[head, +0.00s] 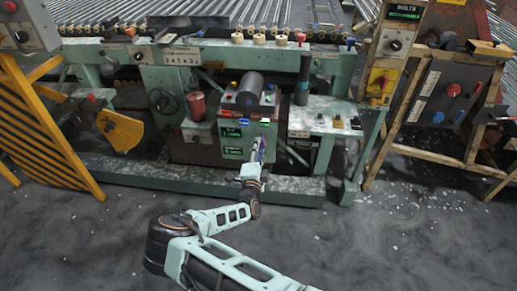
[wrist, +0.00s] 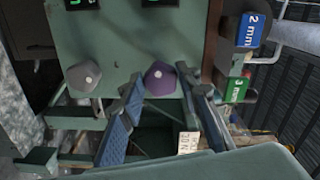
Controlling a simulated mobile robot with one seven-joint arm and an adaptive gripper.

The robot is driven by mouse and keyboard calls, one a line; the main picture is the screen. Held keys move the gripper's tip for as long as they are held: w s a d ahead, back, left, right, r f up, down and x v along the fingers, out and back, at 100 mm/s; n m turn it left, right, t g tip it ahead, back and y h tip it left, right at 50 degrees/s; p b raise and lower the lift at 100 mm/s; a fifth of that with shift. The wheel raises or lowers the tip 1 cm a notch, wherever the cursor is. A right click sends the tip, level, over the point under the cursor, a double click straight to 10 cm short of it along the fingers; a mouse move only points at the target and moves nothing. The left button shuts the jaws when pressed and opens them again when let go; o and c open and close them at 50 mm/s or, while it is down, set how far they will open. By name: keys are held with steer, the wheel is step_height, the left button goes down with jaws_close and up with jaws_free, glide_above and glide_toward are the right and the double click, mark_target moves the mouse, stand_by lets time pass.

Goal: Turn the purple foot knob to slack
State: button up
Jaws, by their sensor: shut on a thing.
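The purple foot knob (wrist: 159,79) sits on the lower part of a green panel (wrist: 130,40) in the wrist view. It has a faceted shape with a pale dot on its face. My gripper (wrist: 161,86) has one blue-padded finger on each side of the knob and is shut on it. In the head view my gripper (head: 258,152) reaches the front of the green machine box (head: 232,138). The knob cannot be made out there, behind my gripper.
A grey knob (wrist: 83,78) sits left of the purple one on the same panel. A blue "2 mm" label (wrist: 251,30) and a green "3 mm" label (wrist: 236,90) are close on the right. A green floor beam (head: 130,180) runs low; the floor before it is open.

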steer(key=n+b, duration=0.1)
steer(key=n, duration=0.5)
steer(key=shift+f+n, duration=0.1)
steer(key=shift+n, duration=0.2)
stand_by(0.5)
steer(key=o, duration=1.2)
steer(key=shift+c, duration=0.2)
steer(key=s, duration=1.2)
steer(key=shift+a, duration=0.15)
